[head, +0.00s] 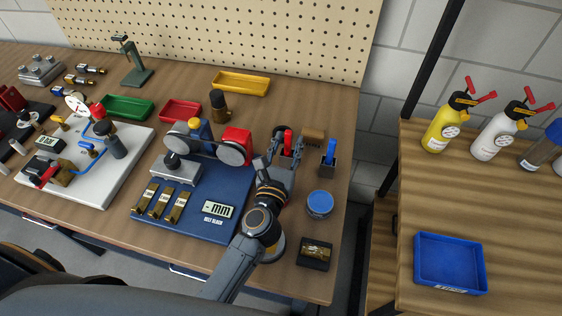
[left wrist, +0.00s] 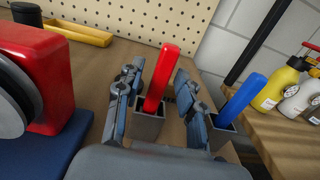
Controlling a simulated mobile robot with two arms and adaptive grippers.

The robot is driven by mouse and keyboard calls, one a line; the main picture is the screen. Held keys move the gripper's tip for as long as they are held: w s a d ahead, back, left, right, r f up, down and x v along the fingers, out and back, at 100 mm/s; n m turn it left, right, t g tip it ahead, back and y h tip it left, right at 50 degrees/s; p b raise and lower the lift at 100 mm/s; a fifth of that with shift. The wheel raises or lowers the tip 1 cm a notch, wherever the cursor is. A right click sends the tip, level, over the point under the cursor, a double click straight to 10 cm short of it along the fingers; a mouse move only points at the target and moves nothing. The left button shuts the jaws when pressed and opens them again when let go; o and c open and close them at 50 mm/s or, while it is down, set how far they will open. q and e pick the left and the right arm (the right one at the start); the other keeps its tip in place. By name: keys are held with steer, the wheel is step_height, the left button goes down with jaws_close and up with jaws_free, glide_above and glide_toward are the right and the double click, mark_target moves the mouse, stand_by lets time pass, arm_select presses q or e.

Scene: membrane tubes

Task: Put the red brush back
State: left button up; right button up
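The red brush (head: 287,138) stands upright in a small grey holder; its red handle also shows in the left wrist view (left wrist: 164,70), with the holder (left wrist: 148,124) below it. Its lower end is hidden inside the holder. My left gripper (head: 285,150) is around the handle, one finger on each side. In the left wrist view my left gripper (left wrist: 158,80) is open, with gaps between the fingers and the handle. My right gripper is not in view.
A blue brush (head: 331,150) stands in a dark holder (head: 328,168) just right of my left gripper. The blue belt rig (head: 225,185) with a red block (head: 237,141) is close on the left. A blue round tub (head: 320,204) and a black box (head: 315,254) stand nearer the front.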

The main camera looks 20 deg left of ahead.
arm_select(q)
steer(key=s+b, duration=0.3)
steer(key=s, duration=0.7)
steer(key=shift+s+f, duration=0.1)
steer(key=shift+f, duration=0.1)
steer(key=shift+s+r, duration=0.15)
steer(key=shift+s, duration=0.4)
